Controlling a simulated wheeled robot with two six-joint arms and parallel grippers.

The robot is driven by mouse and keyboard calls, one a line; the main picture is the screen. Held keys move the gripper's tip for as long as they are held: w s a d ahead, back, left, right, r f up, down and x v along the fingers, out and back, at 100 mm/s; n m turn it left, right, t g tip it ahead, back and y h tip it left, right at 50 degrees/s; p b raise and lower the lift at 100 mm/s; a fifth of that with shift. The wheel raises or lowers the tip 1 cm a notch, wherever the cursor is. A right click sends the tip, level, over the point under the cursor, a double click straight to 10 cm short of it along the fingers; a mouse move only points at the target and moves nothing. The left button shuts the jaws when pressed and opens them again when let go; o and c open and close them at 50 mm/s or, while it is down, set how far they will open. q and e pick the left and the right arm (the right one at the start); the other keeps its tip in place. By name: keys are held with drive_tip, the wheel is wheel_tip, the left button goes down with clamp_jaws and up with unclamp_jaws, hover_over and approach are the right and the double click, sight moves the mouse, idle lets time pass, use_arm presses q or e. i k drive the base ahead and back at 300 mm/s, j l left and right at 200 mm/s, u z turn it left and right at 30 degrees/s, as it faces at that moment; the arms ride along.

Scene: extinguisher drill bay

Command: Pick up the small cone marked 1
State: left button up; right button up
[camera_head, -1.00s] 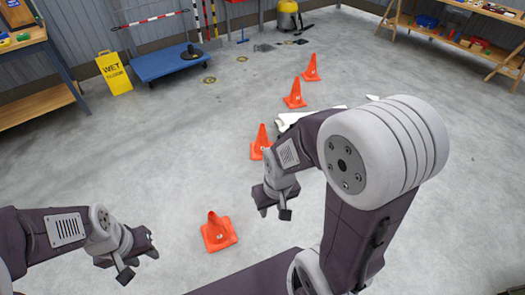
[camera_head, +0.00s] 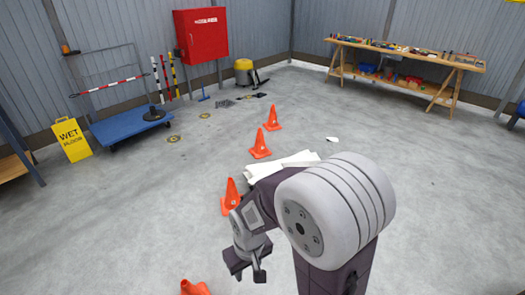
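Several orange cones stand on the floor in a line running away from me. The nearest cone (camera_head: 194,288) is cut off by the bottom edge, with only its top showing. The second cone (camera_head: 230,200) is partly behind my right arm. Two more cones (camera_head: 260,147) (camera_head: 273,119) stand upright farther back. Pale marks show on some cones, but I cannot read which is marked 1. My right gripper (camera_head: 248,273) hangs to the right of the nearest cone and in front of the second, fingers apart and empty. My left gripper is out of view.
A white flat object (camera_head: 296,160) lies behind my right arm. A yellow wet-floor sign (camera_head: 72,139) and blue cart (camera_head: 125,131) stand at the left. A red cabinet (camera_head: 201,36) and wooden workbench (camera_head: 405,57) are at the back. Floor on the right is mostly clear.

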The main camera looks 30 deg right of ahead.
sight(271, 125)
drive_tip(key=i+j+u, duration=0.6)
drive_tip(key=i+u, duration=0.75)
drive_tip(key=u, duration=0.15)
drive_tip(key=i+z, duration=0.25)
drive_tip(key=i, duration=0.2)
drive_tip(key=i+j+z, duration=0.25)
drive_tip(key=i, duration=0.2)
drive_tip(key=i+j+z, duration=0.1)
drive_tip(key=i+z, duration=0.2)
drive_tip(key=i, duration=0.2)
drive_tip(key=i+l+z, duration=0.25)
drive_tip(key=z, duration=0.2)
drive_tip(key=i+z, duration=0.75)
drive_tip(key=z, duration=0.2)
drive_tip(key=i+j+z, duration=0.1)
drive_tip(key=i+z, duration=0.65)
drive_tip(key=i, duration=1.25)
drive_tip(key=i+z, duration=0.1)
drive_tip(key=i, duration=2.9)
drive_tip(key=i+l+z, duration=0.15)
drive_tip(key=i+z, duration=0.2)
drive_tip(key=i, duration=0.2)
drive_tip(key=i+z, duration=0.4)
drive_tip(key=i, duration=0.2)
drive_tip(key=i+j+z, duration=0.15)
drive_tip(key=i+z, duration=0.2)
drive_tip(key=i, duration=0.2)
